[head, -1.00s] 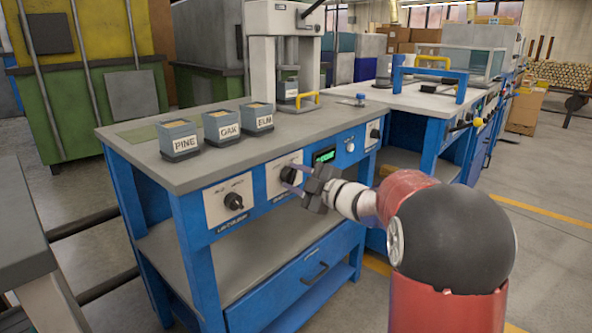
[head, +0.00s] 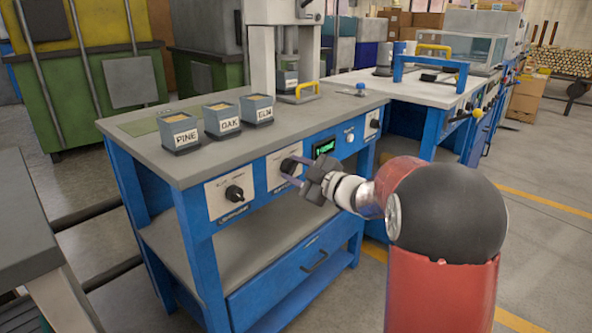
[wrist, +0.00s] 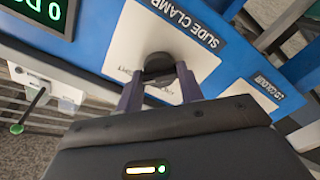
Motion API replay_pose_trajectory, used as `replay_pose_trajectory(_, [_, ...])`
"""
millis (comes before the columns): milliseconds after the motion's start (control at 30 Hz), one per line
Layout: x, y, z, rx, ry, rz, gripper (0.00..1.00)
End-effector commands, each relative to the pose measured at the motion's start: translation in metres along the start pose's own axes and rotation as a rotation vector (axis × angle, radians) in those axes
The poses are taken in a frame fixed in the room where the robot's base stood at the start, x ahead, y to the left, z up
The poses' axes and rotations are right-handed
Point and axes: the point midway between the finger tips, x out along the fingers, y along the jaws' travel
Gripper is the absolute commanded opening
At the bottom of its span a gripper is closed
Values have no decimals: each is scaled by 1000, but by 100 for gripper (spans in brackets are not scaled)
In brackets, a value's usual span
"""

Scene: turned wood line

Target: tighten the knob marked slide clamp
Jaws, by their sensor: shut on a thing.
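The slide clamp knob (wrist: 158,64) is a dark round knob on a white plate lettered "SLIDE CLAMP" (wrist: 176,22) in the wrist view, where the picture is turned. In the head view the same knob (head: 288,165) sits on the blue bench front, partly hidden by my fingers. My gripper (wrist: 159,82) has its two purple-grey fingers on either side of the knob and is shut on it. In the head view my gripper (head: 290,171) reaches the panel from the right. The knob's pointer and scale marks are too small or covered to read.
A second dark knob (head: 234,193) is on the plate to the left. A green-lit display (head: 324,147) is to the right. Boxes marked PINE (head: 180,134), OAK (head: 222,120) and ELM (head: 257,109) stand on the bench top. An open shelf (head: 240,238) lies below the panel.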

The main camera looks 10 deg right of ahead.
Motion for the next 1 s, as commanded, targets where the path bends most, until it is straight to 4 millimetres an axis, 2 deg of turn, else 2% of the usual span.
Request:
replay_pose_trajectory(33, [0,-1,1,3,-2,-1,14])
replay_pose_trajectory(67, [0,-1,1,3,-2,-1,41])
replay_pose_trajectory(200, [0,-1,1,2,-2,-1,59])
replay_pose_trajectory(467, [0,0,0,0,-1,0,59])
replay_pose_trajectory(567, [-6,0,1,0,-1,0,59])
replay_pose_trajectory(900, [-61,0,2,0,-3,1,59])
replay_pose_trajectory(1000, [-72,0,1,0,-2,1,59])
